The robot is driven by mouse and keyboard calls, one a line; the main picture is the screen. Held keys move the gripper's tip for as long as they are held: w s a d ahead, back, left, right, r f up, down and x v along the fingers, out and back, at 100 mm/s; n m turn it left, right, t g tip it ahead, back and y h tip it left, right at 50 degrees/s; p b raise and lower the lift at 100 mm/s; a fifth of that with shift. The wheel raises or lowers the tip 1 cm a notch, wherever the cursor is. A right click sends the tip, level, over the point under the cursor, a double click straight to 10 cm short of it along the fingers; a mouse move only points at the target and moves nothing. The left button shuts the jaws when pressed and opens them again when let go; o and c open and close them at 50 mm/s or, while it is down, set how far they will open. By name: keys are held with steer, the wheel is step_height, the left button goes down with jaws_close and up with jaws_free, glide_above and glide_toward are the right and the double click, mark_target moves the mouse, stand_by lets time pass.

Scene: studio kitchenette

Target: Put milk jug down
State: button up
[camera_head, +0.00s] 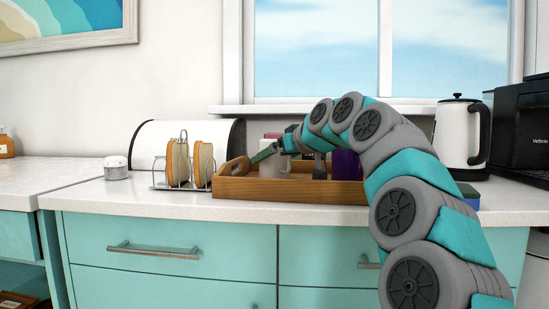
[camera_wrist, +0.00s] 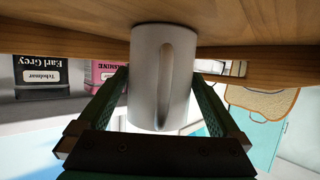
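The milk jug (camera_wrist: 145,80) is pale grey, with its handle toward the wrist camera. It stands between the two fingers of my gripper (camera_wrist: 161,85), whose tips press against its sides. One end of the jug meets the wood of the tray in the wrist view; I cannot tell whether it bears on it. In the head view the jug (camera_head: 273,166) shows at the left part of the wooden tray (camera_head: 285,191), partly behind my gripper (camera_head: 263,153) and the tray's front wall. The jug's lower part is hidden there.
A black Earl Grey tin (camera_wrist: 40,76) and a pink tin (camera_wrist: 101,74) are near the jug. A purple thing (camera_head: 346,165) is in the tray's right part. A toast rack with bread (camera_head: 180,163) stands left of the tray, a white kettle (camera_head: 459,133) to the right.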

steer(key=shift+r, duration=0.2)
steer(key=v, duration=1.2)
